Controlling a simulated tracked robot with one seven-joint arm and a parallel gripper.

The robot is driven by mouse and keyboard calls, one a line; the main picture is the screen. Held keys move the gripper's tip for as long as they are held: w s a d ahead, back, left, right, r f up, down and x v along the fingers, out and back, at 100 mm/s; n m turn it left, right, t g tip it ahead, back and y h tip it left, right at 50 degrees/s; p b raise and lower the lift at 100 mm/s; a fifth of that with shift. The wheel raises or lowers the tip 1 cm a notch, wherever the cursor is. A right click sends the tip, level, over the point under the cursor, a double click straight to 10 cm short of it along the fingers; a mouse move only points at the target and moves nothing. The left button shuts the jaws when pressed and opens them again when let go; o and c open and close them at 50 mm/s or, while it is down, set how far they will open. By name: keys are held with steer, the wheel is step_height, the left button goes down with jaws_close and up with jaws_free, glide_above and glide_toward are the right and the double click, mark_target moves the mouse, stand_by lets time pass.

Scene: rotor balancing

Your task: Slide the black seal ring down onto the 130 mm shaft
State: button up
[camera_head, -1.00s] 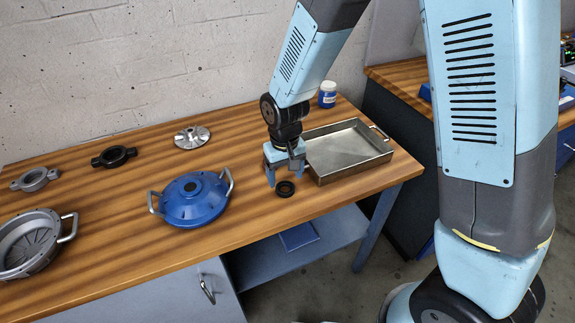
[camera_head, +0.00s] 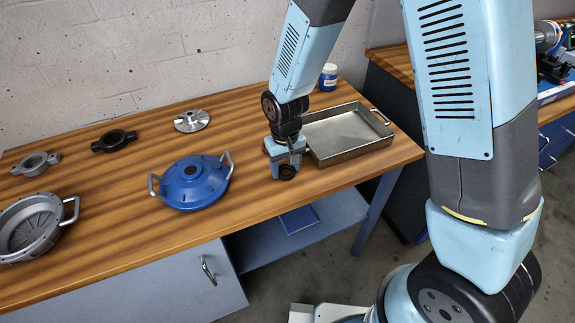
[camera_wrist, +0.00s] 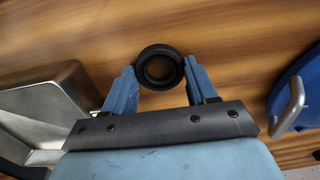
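My gripper (camera_head: 285,163) points down and looks shut on the ring, low at the bench top. I cannot tell any gap under the ring. No shaft can be clearly made out; a silver cylindrical part (camera_head: 546,38) on blue equipment shows at the far right edge, partly cut off.
A metal tray (camera_head: 352,158) stands right of my gripper, and a blue lidded housing (camera_head: 195,183) stands left. A silver flanged disc (camera_head: 192,121), a black bearing block (camera_head: 114,140), a grey one (camera_head: 36,164) and an open grey housing (camera_head: 62,232) are farther left. A blue-labelled jar (camera_head: 328,77) stands behind.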

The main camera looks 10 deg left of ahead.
steer(key=c, duration=0.4)
steer(key=shift+s+r, duration=0.1)
steer(key=shift+r, duration=2.9)
